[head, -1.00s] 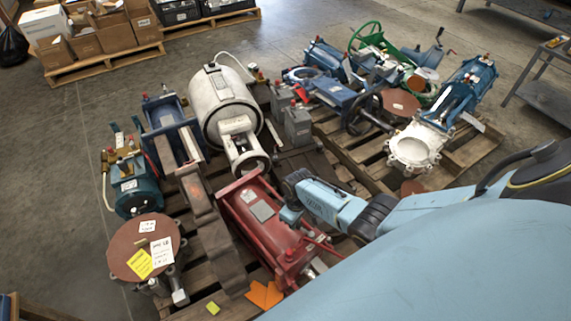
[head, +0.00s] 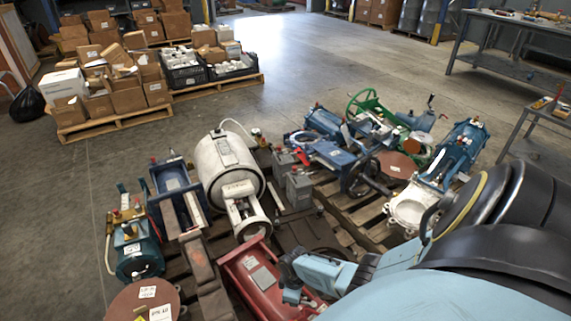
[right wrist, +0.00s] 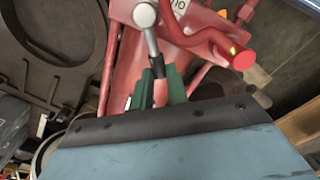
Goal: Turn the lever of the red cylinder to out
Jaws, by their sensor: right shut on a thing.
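The red cylinder (head: 250,272) lies on a pallet at the bottom middle of the head view, with a pale label plate on top. My right arm reaches to it from the right, and my right gripper (right wrist: 158,76) is at its side. In the right wrist view the red cylinder (right wrist: 196,22) fills the top middle. Its lever (right wrist: 151,40) is a silver rod with a round pale knob. The green fingers of my right gripper are shut on the lever's lower part. The out marking cannot be made out. My left gripper is not in view.
Other valves and actuators crowd the pallets: a white cylinder (head: 226,172), a teal motor (head: 139,252) and a white-flanged valve (head: 408,212). A red pipe (right wrist: 212,42) runs close beside the lever. Boxes on a pallet (head: 116,122) stand at the back left. The floor behind is clear.

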